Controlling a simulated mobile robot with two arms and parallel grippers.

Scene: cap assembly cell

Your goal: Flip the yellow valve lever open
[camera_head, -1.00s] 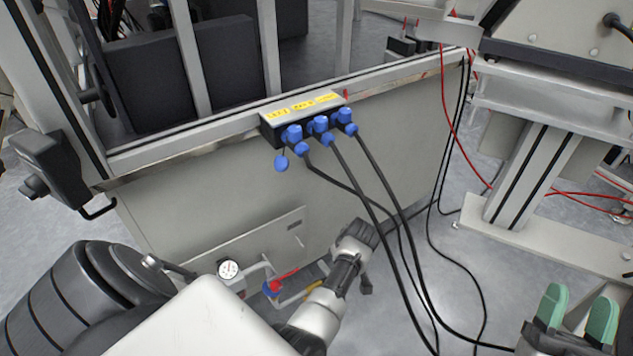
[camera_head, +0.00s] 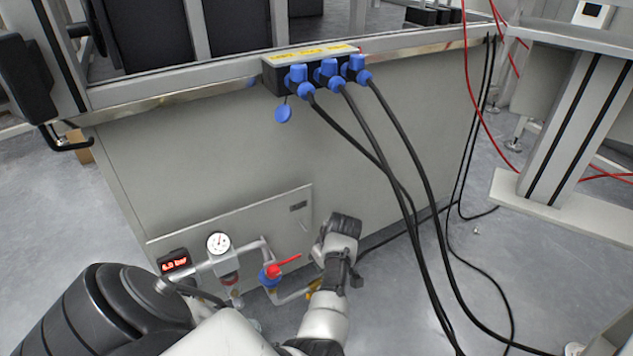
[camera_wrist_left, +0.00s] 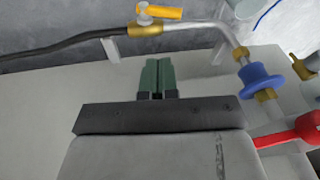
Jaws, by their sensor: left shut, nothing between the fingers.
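The yellow valve lever (camera_wrist_left: 160,12) sits on a brass valve body (camera_wrist_left: 146,29) at the top of the left wrist view. From its pivot it points right, roughly along the pipe. In the head view only a bit of yellow (camera_head: 314,285) shows beside my left arm, which covers the rest. My left gripper (camera_wrist_left: 158,62) has green fingertips that are shut and empty. They point toward the valve, short of the lever in the picture, with no visible contact. In the head view the left fingertips are hidden. My right gripper is not in view.
A red lever (camera_head: 288,261) on a blue valve part (camera_head: 268,274) is close by, with a pressure gauge (camera_head: 218,243) and a red display (camera_head: 173,262) to its left. Black cables (camera_head: 395,170) hang from blue plugs (camera_head: 328,72) to the right of my arm.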

